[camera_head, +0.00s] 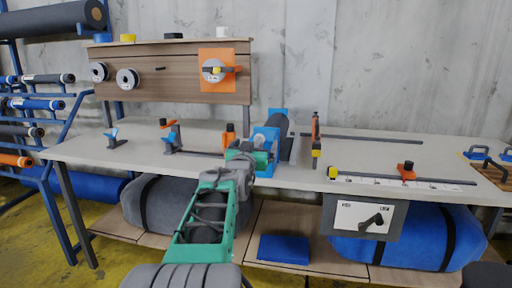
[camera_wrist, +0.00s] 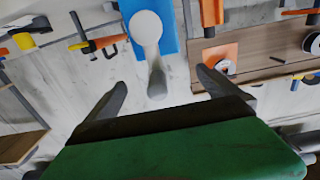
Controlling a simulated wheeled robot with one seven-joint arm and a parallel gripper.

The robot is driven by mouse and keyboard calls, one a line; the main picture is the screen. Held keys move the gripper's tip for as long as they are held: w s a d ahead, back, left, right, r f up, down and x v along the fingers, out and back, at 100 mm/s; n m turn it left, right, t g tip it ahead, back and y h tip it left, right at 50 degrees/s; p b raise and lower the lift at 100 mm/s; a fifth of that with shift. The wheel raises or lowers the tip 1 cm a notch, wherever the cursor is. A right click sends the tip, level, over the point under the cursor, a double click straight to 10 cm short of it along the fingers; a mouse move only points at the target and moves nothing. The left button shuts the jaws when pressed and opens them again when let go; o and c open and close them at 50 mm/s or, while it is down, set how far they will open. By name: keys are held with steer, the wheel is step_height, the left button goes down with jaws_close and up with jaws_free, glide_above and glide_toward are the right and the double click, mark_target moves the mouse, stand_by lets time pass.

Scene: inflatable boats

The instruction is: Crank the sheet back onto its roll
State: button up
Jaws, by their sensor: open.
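A blue stand (camera_head: 264,135) on the workbench carries a dark grey roll (camera_head: 281,124). In the wrist view a pale grey crank (camera_wrist: 146,30) lies against the stand's blue plate (camera_wrist: 171,38), and its rounded handle (camera_wrist: 157,84) points toward my gripper. My gripper (camera_wrist: 161,77) is open, with one finger on each side of the handle; I cannot tell whether either touches it. In the head view my gripper (camera_head: 250,150) is at the near side of the stand and hides part of it, including the crank. No loose sheet is clearly distinguishable.
The workbench (camera_head: 110,150) has clamps on the left, an upright orange-and-black tool (camera_head: 316,138) right of the roll, and a rail with an orange slider (camera_head: 406,171). A wooden panel (camera_head: 150,75) stands behind. A grey box with a lever (camera_head: 362,219) hangs from the front edge.

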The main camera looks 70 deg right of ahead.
steer(key=s+a+b, duration=0.1)
steer(key=a+b, duration=0.2)
steer(key=a, duration=0.4)
steer(key=shift+a, duration=0.3)
steer(key=shift+s, duration=0.1)
